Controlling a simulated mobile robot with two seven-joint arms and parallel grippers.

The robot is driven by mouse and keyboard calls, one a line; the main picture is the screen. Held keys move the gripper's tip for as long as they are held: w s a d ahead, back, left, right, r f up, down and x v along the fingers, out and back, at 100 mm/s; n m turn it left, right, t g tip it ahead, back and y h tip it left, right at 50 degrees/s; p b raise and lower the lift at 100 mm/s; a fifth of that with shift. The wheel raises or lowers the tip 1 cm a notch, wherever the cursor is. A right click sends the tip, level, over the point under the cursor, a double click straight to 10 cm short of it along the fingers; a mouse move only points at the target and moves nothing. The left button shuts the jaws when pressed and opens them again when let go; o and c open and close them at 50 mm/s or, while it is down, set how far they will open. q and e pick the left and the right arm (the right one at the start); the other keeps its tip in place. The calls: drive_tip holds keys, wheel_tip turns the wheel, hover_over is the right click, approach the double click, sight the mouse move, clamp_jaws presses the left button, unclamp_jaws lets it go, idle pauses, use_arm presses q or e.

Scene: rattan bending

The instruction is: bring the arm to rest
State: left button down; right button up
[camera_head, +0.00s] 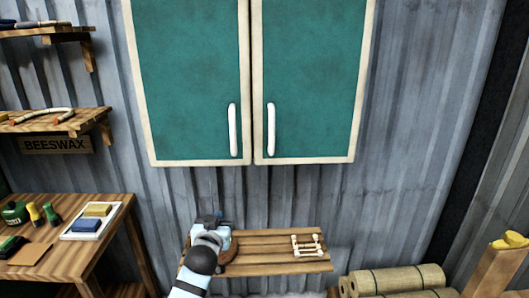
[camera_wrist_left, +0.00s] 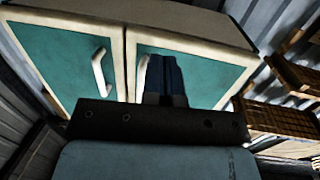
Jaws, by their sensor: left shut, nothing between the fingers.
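My left gripper (camera_head: 209,219) is low in the head view, in front of the left part of a slatted wooden shelf (camera_head: 265,262). In the left wrist view its dark fingers (camera_wrist_left: 165,78) are together, with nothing between them, and point toward the teal cabinet. They overlap the cabinet in that picture, but I cannot tell that they touch it. The cabinet (camera_head: 190,70) has two doors, both shut, each with a white handle. My right gripper is in neither view.
A small white rack (camera_head: 306,245) stands on the slatted shelf. A workbench (camera_head: 55,262) at the left holds a white tray (camera_head: 120,213) and several small items. Wall shelves (camera_head: 60,120) hang above it. Rolled bundles (camera_head: 395,280) lie at the lower right.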

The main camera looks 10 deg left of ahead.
use_arm(q)
drive_tip(key=s+f+m+g+h+p, duration=0.2)
drive_tip(key=s+f+g, duration=0.1)
drive_tip(key=s+f, duration=1.45)
drive_tip(key=s+f+g, duration=0.1)
drive_tip(key=s+f, duration=0.1)
drive_tip(key=s, duration=0.8)
drive_tip(key=s+f+m+g+h, duration=0.1)
drive_tip(key=s+f+g, duration=0.1)
drive_tip(key=s, duration=0.8)
drive_tip(key=shift+f+p, duration=0.45)
drive_tip(key=shift+f, duration=0.1)
drive_tip(key=shift+s+a, duration=0.1)
